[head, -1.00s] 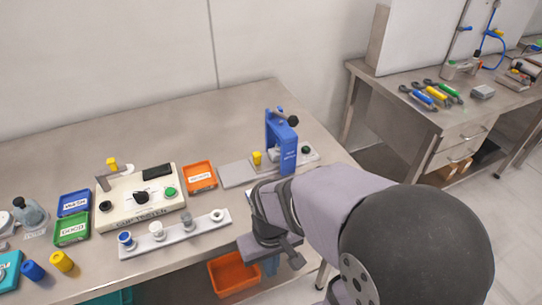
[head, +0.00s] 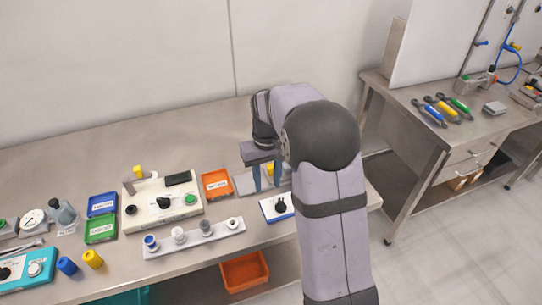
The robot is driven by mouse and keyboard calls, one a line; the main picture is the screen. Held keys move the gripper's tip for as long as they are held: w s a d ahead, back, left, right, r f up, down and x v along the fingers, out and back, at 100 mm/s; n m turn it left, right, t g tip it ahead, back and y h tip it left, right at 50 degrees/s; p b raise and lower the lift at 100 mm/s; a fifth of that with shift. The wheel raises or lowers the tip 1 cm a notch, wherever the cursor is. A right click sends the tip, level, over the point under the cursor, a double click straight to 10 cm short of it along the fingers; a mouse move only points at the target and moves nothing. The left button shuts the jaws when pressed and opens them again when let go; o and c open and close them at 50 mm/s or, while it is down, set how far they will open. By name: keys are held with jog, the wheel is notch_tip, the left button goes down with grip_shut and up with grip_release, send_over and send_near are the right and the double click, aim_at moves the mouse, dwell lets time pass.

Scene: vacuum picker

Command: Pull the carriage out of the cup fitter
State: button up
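My gripper (head: 267,184) points down at the left side of the cup fitter, with its two blue fingers apart. A small yellow cup (head: 271,168) shows between or just behind the fingers; I cannot tell whether they touch it. The flat grey carriage track (head: 243,184) of the cup fitter sticks out to the left, under the gripper. My arm hides the blue upright frame of the cup fitter and its right end. How far the carriage sits inside the frame cannot be seen.
A white-and-blue box with a black knob (head: 281,205) stands in front of the gripper. Left are an orange tray (head: 215,184), the cup tester (head: 163,203) and a grey rail (head: 194,238) with several cups. An orange bin (head: 244,271) is below the table edge. The back of the table is clear.

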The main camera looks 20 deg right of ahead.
notch_tip(320, 180, up, 3)
jog(key=p, duration=0.4)
send_over(271, 167)
jog(key=shift+s+a+f, duration=0.15)
jog(key=shift+s+a, duration=0.1)
jog(key=shift+s, duration=0.2)
jog(key=shift+w+d, duration=0.3)
jog(key=shift+w, duration=0.15)
jog(key=shift+f+p, duration=1.55)
jog(key=shift+f, duration=2.15)
jog(key=shift+c, duration=0.6)
grip_shut()
jog(key=a+b, duration=0.1)
jog(key=a, duration=0.9)
jog(key=shift+a+b, duration=0.25)
jog(key=shift+b, duration=0.05)
